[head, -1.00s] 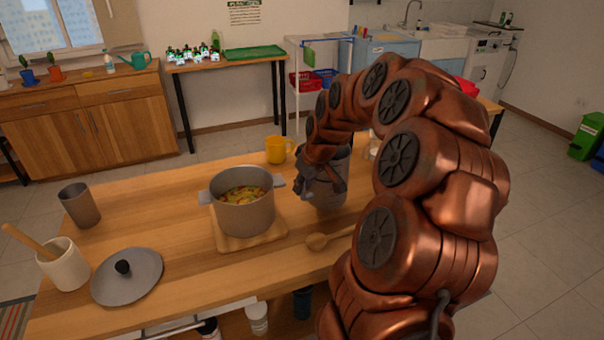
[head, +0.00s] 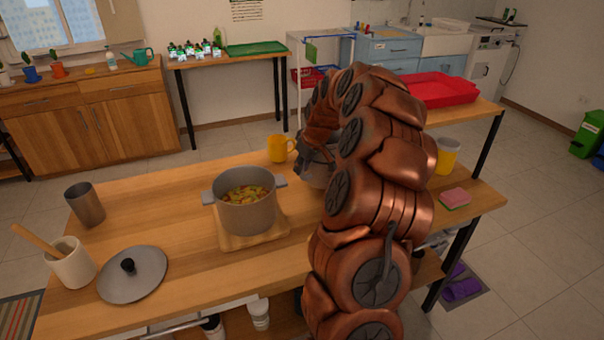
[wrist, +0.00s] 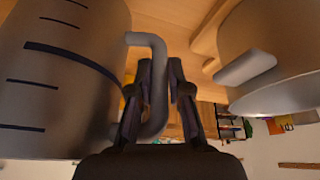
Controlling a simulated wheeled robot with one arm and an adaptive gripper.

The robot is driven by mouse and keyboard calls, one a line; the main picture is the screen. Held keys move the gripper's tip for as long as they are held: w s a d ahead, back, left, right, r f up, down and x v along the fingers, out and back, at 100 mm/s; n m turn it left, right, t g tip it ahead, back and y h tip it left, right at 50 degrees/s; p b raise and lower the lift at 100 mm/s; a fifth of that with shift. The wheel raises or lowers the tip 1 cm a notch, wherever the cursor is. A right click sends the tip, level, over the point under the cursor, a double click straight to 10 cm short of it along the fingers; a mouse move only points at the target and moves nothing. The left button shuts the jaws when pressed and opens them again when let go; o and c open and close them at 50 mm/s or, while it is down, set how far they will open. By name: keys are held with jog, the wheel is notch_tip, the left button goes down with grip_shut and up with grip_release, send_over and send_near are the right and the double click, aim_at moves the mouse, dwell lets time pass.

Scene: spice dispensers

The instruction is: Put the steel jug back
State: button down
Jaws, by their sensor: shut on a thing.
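The steel jug (wrist: 55,95) fills the left of the wrist view, a grey body with dark measuring lines. Its bent grey handle (wrist: 158,100) runs between the fingers of my gripper (wrist: 160,68), which is shut on it. In the head view my copper arm hides most of the jug; a grey part of the jug or gripper (head: 314,168) shows just right of the pot. I cannot tell whether the jug's base touches the table.
A two-handled pot of soup (head: 246,208) stands close by on a wooden board; it also shows in the wrist view (wrist: 285,70). A yellow mug (head: 279,149) stands behind. A pot lid (head: 134,277), metal cup (head: 86,205), utensil crock (head: 71,264) and sponge (head: 455,198) are on the table (head: 150,215).

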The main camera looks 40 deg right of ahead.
aim_at(302, 174)
jog(key=shift+w+d, duration=0.15)
jog(key=shift+w, duration=0.05)
jog(key=shift+f+p, duration=0.6)
jog(key=shift+f, duration=1.3)
jog(key=c, duration=1.1)
grip_release()
jog(key=shift+r, duration=0.1)
jog(key=b+v, duration=0.2)
jog(key=v, duration=1)
